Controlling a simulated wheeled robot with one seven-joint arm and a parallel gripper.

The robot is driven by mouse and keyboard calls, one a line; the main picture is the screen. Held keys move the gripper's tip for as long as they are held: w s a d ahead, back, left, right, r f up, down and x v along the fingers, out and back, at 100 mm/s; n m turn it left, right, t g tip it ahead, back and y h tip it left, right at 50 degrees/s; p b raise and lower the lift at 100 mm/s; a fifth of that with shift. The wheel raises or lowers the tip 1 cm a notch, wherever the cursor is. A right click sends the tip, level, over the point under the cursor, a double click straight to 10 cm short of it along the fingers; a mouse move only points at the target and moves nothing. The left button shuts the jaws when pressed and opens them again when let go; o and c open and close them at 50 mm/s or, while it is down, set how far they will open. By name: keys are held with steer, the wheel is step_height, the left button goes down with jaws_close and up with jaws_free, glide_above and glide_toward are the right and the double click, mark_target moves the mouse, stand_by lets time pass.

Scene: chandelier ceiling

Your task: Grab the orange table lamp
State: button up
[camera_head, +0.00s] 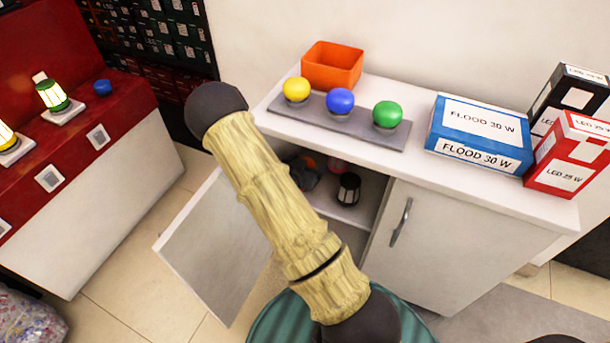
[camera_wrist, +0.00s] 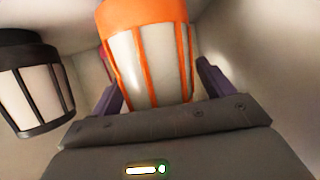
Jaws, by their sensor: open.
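The orange table lamp (camera_wrist: 147,55) has an orange frame around a whitish shade. In the wrist view it stands between the two dark fingers of my gripper (camera_wrist: 160,90), which is open around it. I cannot tell whether either finger touches it. In the head view my gripper (camera_head: 303,174) is inside the open cabinet, partly hidden by my arm. A small orange patch (camera_head: 309,162), likely the lamp, shows beside it.
A black lamp (camera_wrist: 35,85) stands close left of my gripper in the wrist view, and on the cabinet shelf (camera_head: 348,189) in the head view. The cabinet's open door (camera_head: 215,250) is at left. The countertop (camera_head: 470,188) above holds an orange bin (camera_head: 332,66) and boxes.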

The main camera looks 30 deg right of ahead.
steer(key=c, duration=1.2)
steer(key=shift+s+r+p, duration=0.2)
steer(key=shift+r+p, duration=0.3)
steer(key=shift+p, duration=0.05)
step_height(320, 180, up, 6)
steer(key=p, duration=0.3)
steer(key=s+a+p, duration=0.2)
steer(key=s+p, duration=0.4)
steer(key=s, duration=0.3)
steer(key=s+a+p, duration=0.2)
steer(key=s+p, duration=0.4)
steer(key=s, duration=0.4)
steer(key=shift+a, duration=0.2)
steer(key=shift+s, duration=0.1)
